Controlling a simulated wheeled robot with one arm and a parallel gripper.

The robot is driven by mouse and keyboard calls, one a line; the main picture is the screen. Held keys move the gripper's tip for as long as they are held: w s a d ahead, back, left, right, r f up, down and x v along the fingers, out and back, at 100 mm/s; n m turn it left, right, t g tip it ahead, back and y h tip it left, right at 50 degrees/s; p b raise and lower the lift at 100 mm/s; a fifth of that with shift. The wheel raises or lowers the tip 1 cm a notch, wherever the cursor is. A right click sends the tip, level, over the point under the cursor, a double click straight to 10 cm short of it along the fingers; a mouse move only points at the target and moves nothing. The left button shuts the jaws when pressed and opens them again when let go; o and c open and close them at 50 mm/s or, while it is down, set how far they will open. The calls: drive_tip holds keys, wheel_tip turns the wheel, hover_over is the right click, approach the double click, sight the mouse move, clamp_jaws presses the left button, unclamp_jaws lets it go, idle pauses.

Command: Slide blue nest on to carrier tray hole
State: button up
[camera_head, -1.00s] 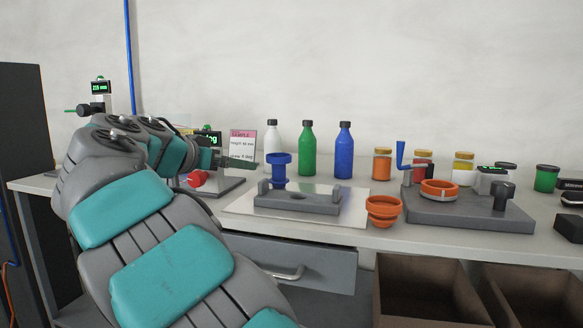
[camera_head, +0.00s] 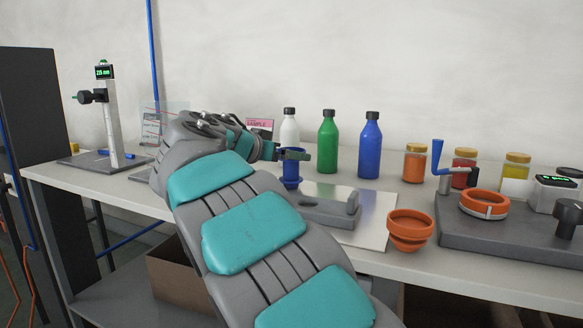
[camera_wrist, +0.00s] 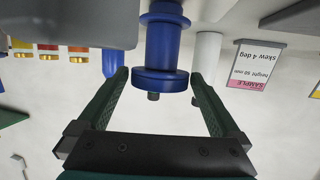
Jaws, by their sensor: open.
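The blue nest (camera_head: 291,181), a flanged spool shape, stands upright behind the grey block, partly hidden by my gripper (camera_head: 296,154). In the wrist view the blue nest (camera_wrist: 160,45) appears upside down, its wide flange close to the open green fingers of my gripper (camera_wrist: 159,76). The fingers lie on either side of the flange with a gap at each side; nothing is gripped. The grey block with upright posts (camera_head: 325,209), perhaps the carrier tray, lies on a shiny plate (camera_head: 372,232). I cannot make out its hole.
White, green (camera_head: 328,142) and blue (camera_head: 369,146) bottles stand close behind. A grey fixture (camera_head: 480,234) with an orange ring and blue crank is at right. A height gauge (camera_head: 105,120) stands at left.

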drive_tip(key=shift+x, duration=1.1)
drive_tip(key=c, duration=1.1)
drive_tip(key=shift+r, duration=0.15)
